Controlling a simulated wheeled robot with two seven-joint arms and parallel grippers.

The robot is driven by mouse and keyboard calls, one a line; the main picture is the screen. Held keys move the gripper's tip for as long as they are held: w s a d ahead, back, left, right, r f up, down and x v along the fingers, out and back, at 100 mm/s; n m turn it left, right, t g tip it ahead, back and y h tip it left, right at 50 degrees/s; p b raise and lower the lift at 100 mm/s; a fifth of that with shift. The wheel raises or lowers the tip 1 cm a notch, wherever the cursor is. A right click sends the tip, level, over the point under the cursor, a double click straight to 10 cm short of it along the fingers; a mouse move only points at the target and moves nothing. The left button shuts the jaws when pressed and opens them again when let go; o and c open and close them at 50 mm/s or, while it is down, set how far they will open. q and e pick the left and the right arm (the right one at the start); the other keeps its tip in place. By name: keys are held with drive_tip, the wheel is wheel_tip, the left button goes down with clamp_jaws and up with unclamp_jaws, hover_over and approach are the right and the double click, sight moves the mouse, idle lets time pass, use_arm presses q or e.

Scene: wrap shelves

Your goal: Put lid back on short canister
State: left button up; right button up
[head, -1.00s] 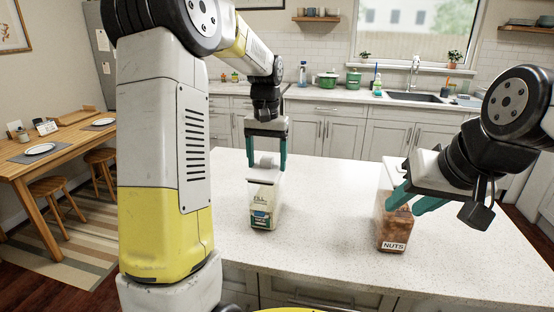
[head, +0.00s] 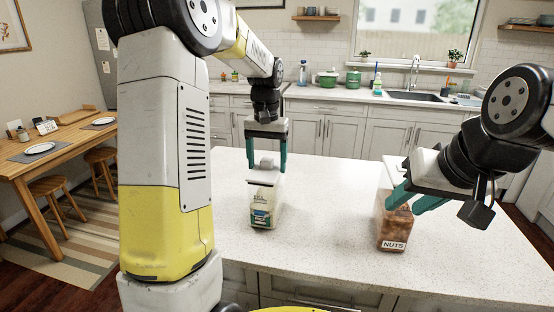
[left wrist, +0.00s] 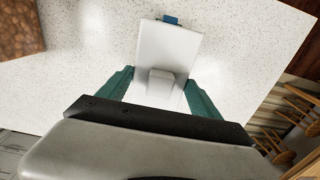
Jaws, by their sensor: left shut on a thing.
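The short canister (head: 262,215) stands upright on the counter, pale with a blue and green label. My left gripper (head: 267,164) is directly above it, shut on the knob of a white square lid (head: 264,179). The lid and its knob also show between the teal fingers in the left wrist view (left wrist: 168,48). The lid is over the canister's top and hides its opening. I cannot tell if it touches the rim. A small blue patch (left wrist: 171,19) shows past the lid's edge there. My right gripper (head: 402,204) has its fingers apart, in front of the nuts canister's upper part.
The clear canister of nuts (head: 393,232), labelled NUTS, stands to the right on the pale speckled counter (head: 325,215). The counter between the two canisters is clear. A wooden table with stools is at left; cabinets and a sink are at the back.

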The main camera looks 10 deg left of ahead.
use_arm(q)
drive_tip(key=shift+f, duration=0.3)
idle(0.5)
drive_tip(key=o, duration=1.5)
drive_tip(key=shift+r, duration=3.55)
